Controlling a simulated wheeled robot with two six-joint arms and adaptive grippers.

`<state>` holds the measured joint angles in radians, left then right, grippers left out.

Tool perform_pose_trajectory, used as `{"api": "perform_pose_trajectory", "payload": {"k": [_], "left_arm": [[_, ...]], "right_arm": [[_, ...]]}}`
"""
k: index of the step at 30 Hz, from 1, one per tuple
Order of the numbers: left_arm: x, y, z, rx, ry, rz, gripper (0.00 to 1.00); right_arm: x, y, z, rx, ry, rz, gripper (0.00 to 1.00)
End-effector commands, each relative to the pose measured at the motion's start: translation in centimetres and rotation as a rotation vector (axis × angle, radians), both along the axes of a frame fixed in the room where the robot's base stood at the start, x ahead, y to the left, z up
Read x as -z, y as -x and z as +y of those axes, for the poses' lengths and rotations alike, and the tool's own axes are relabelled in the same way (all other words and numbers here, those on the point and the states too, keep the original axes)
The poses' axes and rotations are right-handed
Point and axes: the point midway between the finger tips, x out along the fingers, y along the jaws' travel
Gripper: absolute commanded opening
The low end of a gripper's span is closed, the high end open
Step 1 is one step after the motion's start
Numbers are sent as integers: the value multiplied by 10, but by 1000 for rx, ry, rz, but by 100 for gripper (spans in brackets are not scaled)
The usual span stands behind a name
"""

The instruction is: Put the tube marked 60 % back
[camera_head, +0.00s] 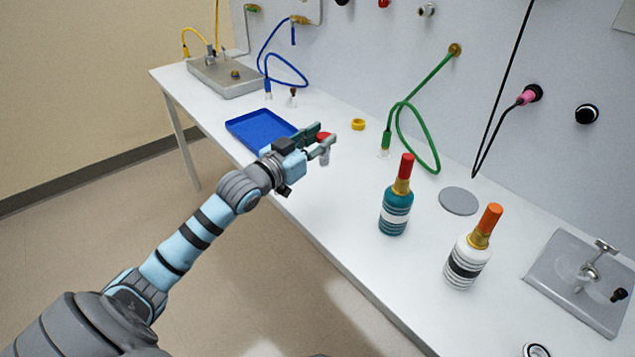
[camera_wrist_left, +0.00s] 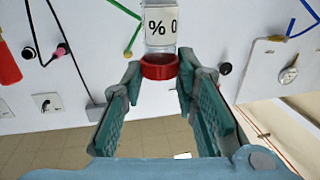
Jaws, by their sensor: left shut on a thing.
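My left gripper (camera_head: 325,137) is shut on the red cap of a small clear tube, above the white bench. In the left wrist view the tube (camera_wrist_left: 160,42) has a white label on which "% 0" shows; the rest of the label is out of sight. Its red cap (camera_wrist_left: 160,70) sits between the fingertips (camera_wrist_left: 158,84). My right gripper is not in view.
A blue tray (camera_head: 247,121) lies behind my left gripper. A yellow ring (camera_head: 358,124) and a green cable (camera_head: 401,118) are to the right. A teal bottle (camera_head: 395,213), a white bottle (camera_head: 464,262) and a grey disc (camera_head: 459,201) stand nearer. A metal plate (camera_head: 570,293) is at right.

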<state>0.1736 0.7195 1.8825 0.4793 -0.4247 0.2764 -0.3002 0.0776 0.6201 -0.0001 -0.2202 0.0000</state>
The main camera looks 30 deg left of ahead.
Motion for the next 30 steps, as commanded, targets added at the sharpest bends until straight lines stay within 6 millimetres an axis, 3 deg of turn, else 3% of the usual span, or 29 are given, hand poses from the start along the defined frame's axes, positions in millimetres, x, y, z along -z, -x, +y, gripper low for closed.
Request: {"api": "perform_pose_trajectory", "payload": {"k": [1,3,7,13,25,26,29,30], "left_arm": [[21,0,0,-1,5,2,2],[37,0,0,0,3,0,2],[54,1,0,0,0,-2,2],[101,1,0,0,2,-1,2],[106,0,0,0,-1,-3,2],[105,0,0,0,-1,-2,32],[105,0,0,0,-1,-3,47],[105,0,0,0,-1,-3,47]], "right_arm": [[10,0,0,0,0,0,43],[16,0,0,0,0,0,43],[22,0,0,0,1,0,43],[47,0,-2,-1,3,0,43],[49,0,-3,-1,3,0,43],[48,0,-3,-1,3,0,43],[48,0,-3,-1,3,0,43],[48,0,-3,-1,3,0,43]]}}
